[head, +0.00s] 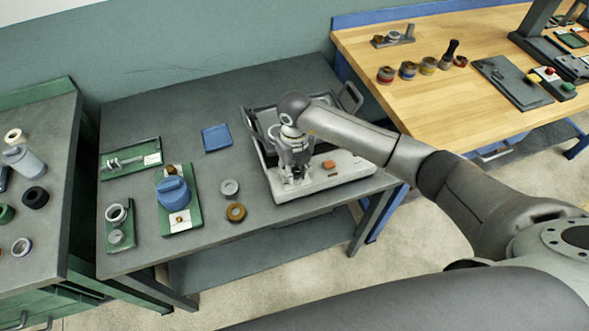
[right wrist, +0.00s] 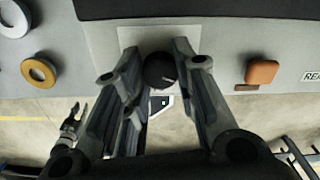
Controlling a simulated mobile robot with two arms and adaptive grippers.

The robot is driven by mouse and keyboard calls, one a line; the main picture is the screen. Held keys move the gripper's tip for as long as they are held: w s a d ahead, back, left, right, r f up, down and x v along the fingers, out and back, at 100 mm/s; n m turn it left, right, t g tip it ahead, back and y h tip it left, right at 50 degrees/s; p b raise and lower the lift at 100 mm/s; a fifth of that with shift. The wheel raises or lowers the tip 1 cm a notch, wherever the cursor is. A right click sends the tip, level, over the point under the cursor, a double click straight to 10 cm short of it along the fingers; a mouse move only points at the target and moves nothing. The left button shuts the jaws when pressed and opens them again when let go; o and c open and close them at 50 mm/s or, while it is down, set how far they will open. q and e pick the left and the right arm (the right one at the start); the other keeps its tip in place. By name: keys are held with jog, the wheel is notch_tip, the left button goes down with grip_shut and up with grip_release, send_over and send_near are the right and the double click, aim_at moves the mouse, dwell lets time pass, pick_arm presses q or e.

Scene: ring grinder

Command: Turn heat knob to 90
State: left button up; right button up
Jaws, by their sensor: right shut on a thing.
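The ring heater unit (head: 330,180) is a pale box with a dark top tray, on the grey table. On its front panel is the heat knob (right wrist: 160,71), round and black in the right wrist view. My right gripper (head: 297,176) points down over the left part of this panel. In the right wrist view its two fingers (right wrist: 159,85) stand on either side of the knob, shut on it. The knob's pointer and scale are too dark or hidden to read. A small gripper-like shape (right wrist: 76,125), probably my left gripper, shows low at the left.
An orange button (right wrist: 262,72) is right of the knob, with a partly cut-off label beside it. A grey ring (head: 229,187) and a bronze ring (head: 235,212) lie left of the unit. A blue part (head: 173,192) stands on a green plate. A wooden bench (head: 440,90) is behind right.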

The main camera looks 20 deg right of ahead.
jog(key=m, duration=0.6)
jog(key=shift+b, duration=0.35)
jog(key=m, duration=0.6)
jog(key=shift+w+r+m, duration=0.1)
jog(key=shift+m, duration=0.3)
jog(key=m, duration=0.3)
jog(key=shift+m+p, duration=0.3)
jog(key=shift+p, duration=0.1)
jog(key=m, duration=0.2)
jog(key=shift+m+p, duration=0.35)
jog(key=shift+m, duration=0.05)
jog(key=m+p, duration=0.1)
jog(key=m, duration=0.4)
jog(key=shift+d+m+p, duration=0.1)
jog(key=shift+m+p, duration=0.25)
jog(key=shift+m, duration=0.05)
jog(key=o, duration=0.8)
jog(key=shift+c, duration=0.2)
